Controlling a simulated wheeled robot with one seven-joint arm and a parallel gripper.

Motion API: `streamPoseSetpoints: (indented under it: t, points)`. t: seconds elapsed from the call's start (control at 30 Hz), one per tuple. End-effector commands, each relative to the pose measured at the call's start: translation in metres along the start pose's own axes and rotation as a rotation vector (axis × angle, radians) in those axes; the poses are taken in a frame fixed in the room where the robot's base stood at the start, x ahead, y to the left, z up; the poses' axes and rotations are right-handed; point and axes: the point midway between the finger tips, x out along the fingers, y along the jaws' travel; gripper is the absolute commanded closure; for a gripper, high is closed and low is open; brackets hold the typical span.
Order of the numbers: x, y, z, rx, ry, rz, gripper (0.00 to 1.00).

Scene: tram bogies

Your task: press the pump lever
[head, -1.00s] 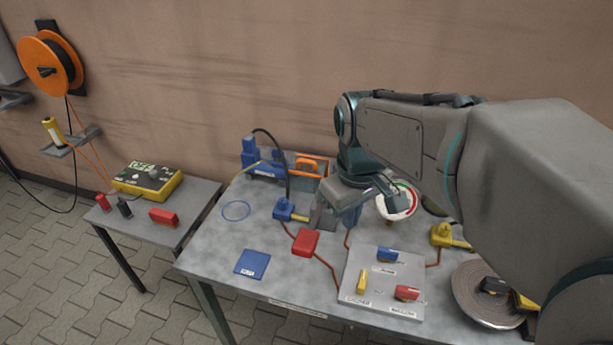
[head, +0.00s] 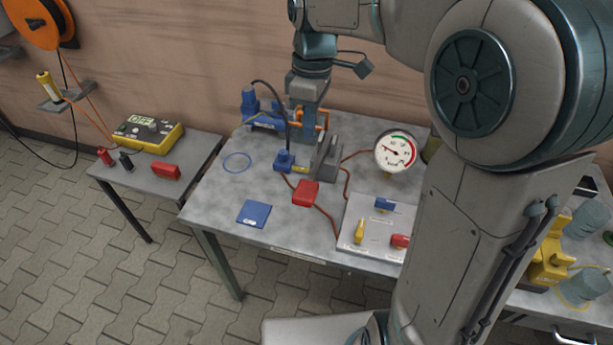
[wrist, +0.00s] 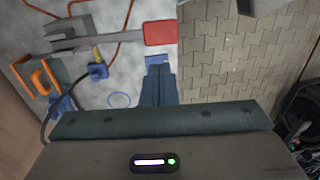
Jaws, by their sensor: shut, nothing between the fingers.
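The pump lever is a grey bar with a red pad (head: 305,193) on its end, standing out from a grey bracket (head: 326,160) on the table. In the wrist view the red pad (wrist: 160,32) lies just beyond my fingertips, with the grey bar reaching left. My gripper (head: 303,138) is shut and empty, pointing down behind the red pad and close to the bracket. Its closed fingers (wrist: 158,68) also show in the wrist view. I see no contact with the pad. A round white gauge (head: 396,152) stands to the right of the lever.
A blue fitting (head: 284,160) with a black hose sits left of the bracket. A blue card (head: 254,213) and blue ring (head: 237,162) lie on the table (head: 215,200). A panel (head: 380,225) with small handles is at right. A side table holds a yellow meter (head: 150,133).

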Motion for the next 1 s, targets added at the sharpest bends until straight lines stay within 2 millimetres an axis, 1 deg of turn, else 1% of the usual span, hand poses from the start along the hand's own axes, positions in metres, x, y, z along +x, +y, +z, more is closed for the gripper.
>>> streamPoseSetpoints:
  t: [0.17,0.27,0.6,0.7,0.8,1.0]
  points:
    - [0.013,0.0,0.0,0.001,-0.002,-0.002,1.0]
    - [0.03,-0.001,0.001,0.001,-0.003,-0.004,1.0]
    - [0.102,-0.001,0.0,0.001,-0.002,-0.004,1.0]
    - [0.118,-0.001,0.001,0.0,-0.003,-0.003,1.0]
    - [0.13,-0.001,0.0,0.001,-0.002,-0.002,1.0]
    - [0.14,-0.001,0.0,0.002,0.0,0.0,1.0]
